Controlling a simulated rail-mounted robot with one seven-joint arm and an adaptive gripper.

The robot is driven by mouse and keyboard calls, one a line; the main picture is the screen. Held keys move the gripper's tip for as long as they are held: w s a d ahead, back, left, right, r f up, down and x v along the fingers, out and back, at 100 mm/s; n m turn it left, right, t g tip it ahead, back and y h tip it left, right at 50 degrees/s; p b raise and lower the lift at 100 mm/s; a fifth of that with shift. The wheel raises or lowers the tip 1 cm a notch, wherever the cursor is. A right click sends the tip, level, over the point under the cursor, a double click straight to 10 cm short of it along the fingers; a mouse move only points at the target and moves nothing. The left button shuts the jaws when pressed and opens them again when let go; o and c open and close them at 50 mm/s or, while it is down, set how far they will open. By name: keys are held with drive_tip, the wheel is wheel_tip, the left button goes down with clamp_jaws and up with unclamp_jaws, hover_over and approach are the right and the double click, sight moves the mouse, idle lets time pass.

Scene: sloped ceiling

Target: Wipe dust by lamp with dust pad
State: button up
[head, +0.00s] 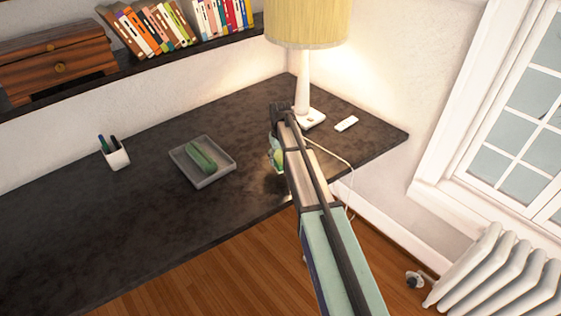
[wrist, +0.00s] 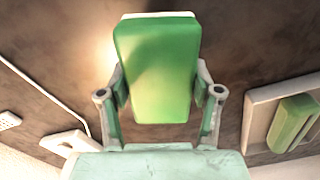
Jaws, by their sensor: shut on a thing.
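My gripper (head: 277,143) is over the right part of the dark desk, in front of the lamp (head: 303,85). In the wrist view my gripper (wrist: 160,88) is shut on a green dust pad (wrist: 158,50), with a finger at each side. The pad has a pale layer along its far edge. In the head view the pad (head: 278,158) shows only partly beside my arm. I cannot tell whether it touches the desk. A dark patch lies below it, and I cannot tell if it is dust or shadow.
A grey tray (head: 225,170) with another green block (head: 201,157) lies left of my gripper. A pen cup (head: 115,155) stands further left. The desk's front left is clear.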

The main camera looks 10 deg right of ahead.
drive_tip(key=shift+r+p, duration=0.4)
drive_tip(key=shift+r, duration=0.85)
drive_tip(key=shift+f, duration=0.1)
